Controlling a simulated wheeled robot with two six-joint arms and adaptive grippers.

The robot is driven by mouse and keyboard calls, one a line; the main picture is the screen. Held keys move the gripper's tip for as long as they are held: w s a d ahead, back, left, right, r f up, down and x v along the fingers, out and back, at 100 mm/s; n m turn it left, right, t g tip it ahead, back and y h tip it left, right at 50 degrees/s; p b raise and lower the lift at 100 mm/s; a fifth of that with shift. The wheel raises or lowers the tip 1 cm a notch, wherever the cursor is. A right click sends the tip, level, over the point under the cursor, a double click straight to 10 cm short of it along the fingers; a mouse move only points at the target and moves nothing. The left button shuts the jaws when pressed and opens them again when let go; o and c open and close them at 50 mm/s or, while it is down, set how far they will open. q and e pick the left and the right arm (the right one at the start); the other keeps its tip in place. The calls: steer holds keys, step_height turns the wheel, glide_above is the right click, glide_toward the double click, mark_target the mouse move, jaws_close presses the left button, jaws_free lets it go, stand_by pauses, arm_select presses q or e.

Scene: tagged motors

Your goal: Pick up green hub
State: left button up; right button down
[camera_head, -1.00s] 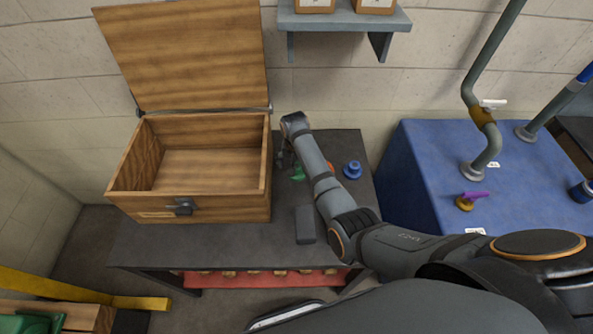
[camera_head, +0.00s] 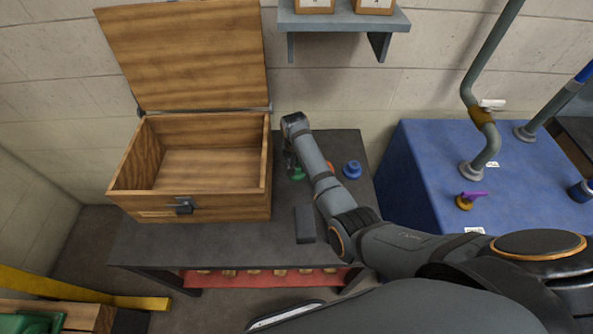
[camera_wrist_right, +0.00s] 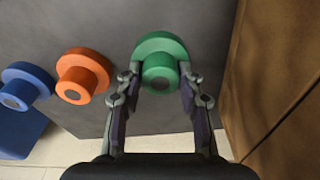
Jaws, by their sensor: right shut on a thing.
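The green hub (camera_wrist_right: 161,50) is a round flange with a narrower cylinder, seen in the right wrist view. My right gripper (camera_wrist_right: 158,78) is shut on its narrower part, one finger on each side. In the head view the green hub (camera_head: 298,174) shows only in part on the dark table, beside the arm; my right gripper (camera_head: 290,165) is mostly hidden by its own wrist there. Whether the hub touches the table cannot be told. My left gripper is not in view.
An open, empty wooden box (camera_head: 190,205) stands left of the gripper. An orange hub (camera_wrist_right: 82,76) and a blue hub (camera_head: 352,170) are near the green one. A dark block (camera_head: 305,224) lies toward the table's front. A blue-covered table (camera_head: 425,165) is at right.

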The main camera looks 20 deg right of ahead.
mark_target(296, 165)
steer(key=shift+s+f, duration=0.35)
steer(key=shift+f, duration=0.1)
steer(key=r, duration=1)
steer(key=shift+w+r, duration=0.1)
steer(key=shift+w, duration=0.3)
